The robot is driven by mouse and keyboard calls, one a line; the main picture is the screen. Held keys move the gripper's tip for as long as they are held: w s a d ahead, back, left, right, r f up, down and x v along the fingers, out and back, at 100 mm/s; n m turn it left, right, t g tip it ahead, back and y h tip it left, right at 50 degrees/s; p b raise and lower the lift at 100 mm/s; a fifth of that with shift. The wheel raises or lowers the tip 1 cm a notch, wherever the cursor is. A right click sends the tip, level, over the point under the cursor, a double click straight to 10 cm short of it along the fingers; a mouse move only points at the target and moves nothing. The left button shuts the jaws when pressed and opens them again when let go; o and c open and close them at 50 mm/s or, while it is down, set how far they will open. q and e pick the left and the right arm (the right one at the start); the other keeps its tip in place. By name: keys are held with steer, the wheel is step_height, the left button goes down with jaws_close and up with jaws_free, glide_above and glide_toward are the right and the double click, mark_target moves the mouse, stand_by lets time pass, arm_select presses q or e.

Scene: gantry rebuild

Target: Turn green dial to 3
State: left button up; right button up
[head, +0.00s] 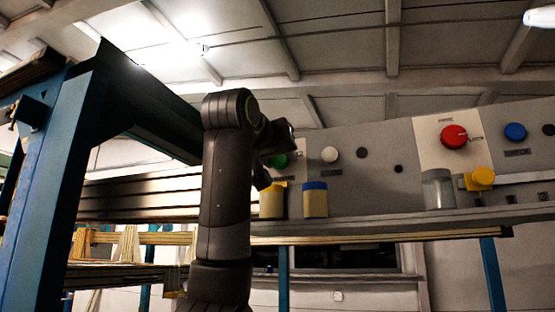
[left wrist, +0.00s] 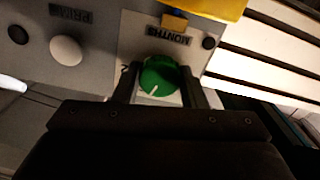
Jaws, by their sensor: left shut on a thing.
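The green dial (left wrist: 160,80) sits on a pale plate of the grey panel, with a white pointer line on its face. In the left wrist view it lies between the two fingers of my left gripper (left wrist: 161,88), which are shut on it. That view is upside down, with the label "MONTHS" inverted above the dial. In the head view the green dial (head: 279,160) is partly hidden behind my left gripper (head: 272,160) and arm. The scale figures around the dial are mostly hidden or too small to read. My right gripper is not in view.
The panel also bears a white knob (head: 329,154), a red dial (head: 454,136) and a blue knob (head: 515,131). On the shelf below stand a yellow jar (head: 272,202), a blue-lidded jar (head: 315,200) and a grey canister (head: 438,190). A blue post (head: 62,190) rises at left.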

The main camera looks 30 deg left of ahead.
arm_select(q)
steer(key=n+b, duration=0.2)
steer(key=n, duration=0.2)
steer(key=shift+f, duration=0.1)
steer(key=shift+n+b, duration=0.85)
steer(key=shift+n, duration=0.95)
steer(key=o, duration=1)
